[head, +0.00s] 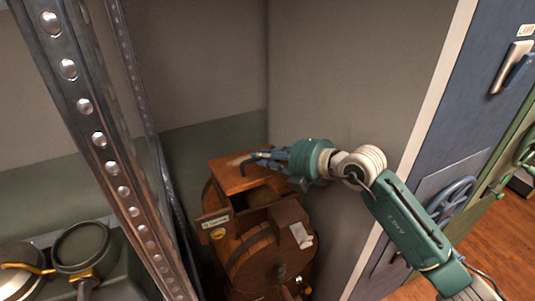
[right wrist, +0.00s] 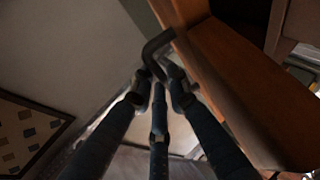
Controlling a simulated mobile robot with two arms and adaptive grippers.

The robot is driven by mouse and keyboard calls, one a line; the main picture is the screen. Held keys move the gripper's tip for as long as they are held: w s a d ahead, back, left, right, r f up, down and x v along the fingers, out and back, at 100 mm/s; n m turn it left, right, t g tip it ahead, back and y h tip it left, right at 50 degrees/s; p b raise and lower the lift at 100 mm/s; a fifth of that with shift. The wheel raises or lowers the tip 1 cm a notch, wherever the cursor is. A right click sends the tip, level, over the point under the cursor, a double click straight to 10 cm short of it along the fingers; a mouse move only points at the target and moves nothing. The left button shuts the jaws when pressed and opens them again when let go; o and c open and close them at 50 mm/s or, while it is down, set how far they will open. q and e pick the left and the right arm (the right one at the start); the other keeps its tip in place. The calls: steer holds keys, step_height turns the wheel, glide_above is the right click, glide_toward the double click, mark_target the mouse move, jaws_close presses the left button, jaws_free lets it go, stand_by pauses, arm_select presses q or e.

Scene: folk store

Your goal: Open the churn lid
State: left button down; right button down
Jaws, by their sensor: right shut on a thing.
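The wooden churn (head: 255,255) stands in the corner, a rounded barrel body with a box-like top. Its lid (head: 232,180) is a flat wooden panel that stands raised at the top, with a dark opening showing below and beside it. My right gripper (head: 262,157) reaches in from the right and is shut at the lid's upper edge. In the right wrist view, the fingers (right wrist: 158,82) close around a dark bent handle (right wrist: 154,48) fixed to the lid's wooden edge (right wrist: 225,85). The far side of the lid is hidden. My left gripper is not in view.
A perforated metal post (head: 105,150) rises close to the churn's left. Dark pans (head: 82,247) sit at the lower left. Grey walls close in behind and right of the churn. A blue cabinet (head: 455,130) with a handwheel (head: 452,203) stands at the right, beside open wooden floor.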

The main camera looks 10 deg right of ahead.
steer(key=shift+m+g+h, duration=0.3)
steer(key=shift+g+h, duration=0.2)
steer(key=shift+g, duration=0.3)
steer(key=w+r+p, duration=0.2)
steer(key=p, duration=0.1)
steer(key=a+r+p, duration=0.1)
steer(key=r+p, duration=0.1)
steer(key=shift+w+r, duration=0.1)
steer(key=shift+w, duration=0.3)
steer(key=shift+w+a+r+g+p, duration=0.15)
steer(key=shift+w+g+p, duration=0.25)
steer(key=shift+p, duration=0.45)
steer(key=shift+w, duration=0.1)
